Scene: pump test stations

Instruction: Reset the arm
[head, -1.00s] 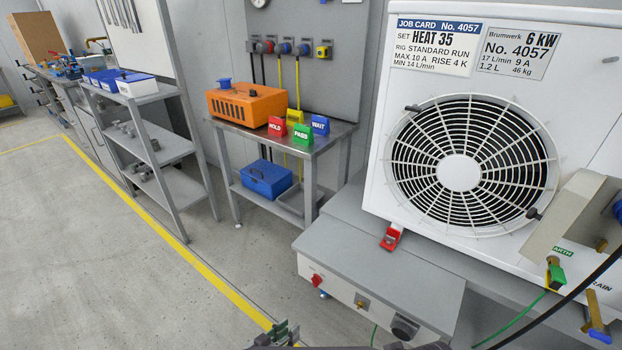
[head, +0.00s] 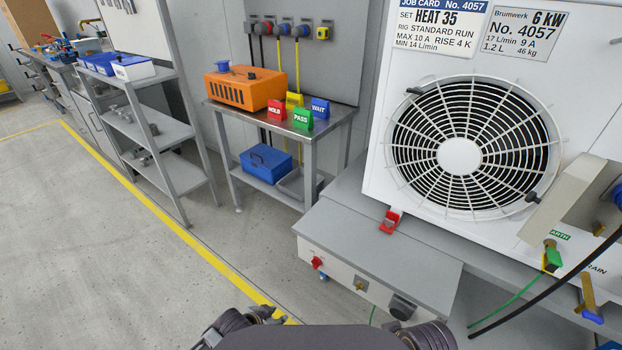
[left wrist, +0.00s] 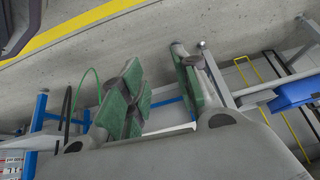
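My left gripper (head: 268,313) shows only in part at the bottom edge of the head view, with my dark arm beside it over the floor and low bench. In the left wrist view its green-padded fingers (left wrist: 160,92) stand apart with a clear gap between them. Nothing is held in that gap. My right gripper cannot be made out in either view.
A grey bench box (head: 385,250) with a red switch stands before the white fan unit (head: 400,75). A steel table (head: 335,125) holds an orange case (head: 243,90) and coloured signs. A grey shelf (head: 150,140) stands left. Floor left of the yellow line is clear.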

